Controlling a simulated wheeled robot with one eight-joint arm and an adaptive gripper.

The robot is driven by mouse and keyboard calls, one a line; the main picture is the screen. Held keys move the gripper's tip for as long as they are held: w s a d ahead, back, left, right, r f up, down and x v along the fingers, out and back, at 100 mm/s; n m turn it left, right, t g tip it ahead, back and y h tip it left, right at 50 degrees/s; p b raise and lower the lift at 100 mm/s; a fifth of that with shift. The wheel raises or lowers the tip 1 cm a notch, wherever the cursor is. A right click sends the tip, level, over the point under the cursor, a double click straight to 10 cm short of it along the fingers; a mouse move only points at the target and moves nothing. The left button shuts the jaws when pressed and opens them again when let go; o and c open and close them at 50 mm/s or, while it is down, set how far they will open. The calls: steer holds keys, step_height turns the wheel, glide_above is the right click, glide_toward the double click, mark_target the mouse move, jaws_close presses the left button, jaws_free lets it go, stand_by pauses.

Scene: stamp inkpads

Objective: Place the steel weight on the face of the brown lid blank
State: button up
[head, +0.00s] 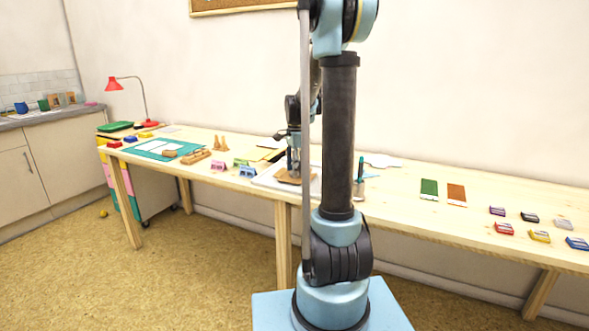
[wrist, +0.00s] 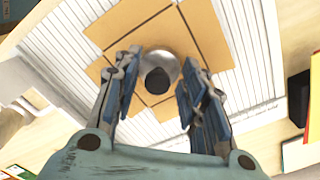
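The brown lid blank (wrist: 208,34) lies on a white ridged board (wrist: 258,50), its flaps spread like a cross; it also shows in the head view (head: 284,179). The steel weight (wrist: 160,60), a round silver body with a dark knob on top, appears over the middle of the blank, seemingly resting on its face. My gripper (wrist: 160,65) points down at the blank, with one finger on each side of the weight. In the head view, my gripper (head: 294,168) is small and the weight cannot be made out clearly.
Pink (head: 218,166) and blue (head: 247,171) holders stand left of the board. Green (head: 429,188) and brown (head: 456,194) cards and several small coloured items lie farther right. A teal mat (head: 150,152) lies at the left.

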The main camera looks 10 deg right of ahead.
steer(key=shift+r, duration=0.1)
step_height(320, 180, up, 11)
steer(key=s+n, duration=0.4)
steer(key=s, duration=0.6)
steer(key=s+f+n+t, duration=0.1)
steer(key=s+f+n, duration=0.5)
steer(key=s, duration=0.6)
steer(key=s+f+n+t, duration=0.1)
steer(key=s+f+n, duration=0.5)
steer(key=s+f, duration=0.4)
steer(key=s, duration=0.2)
steer(key=shift+s, duration=0.4)
steer(key=shift+a, duration=0.1)
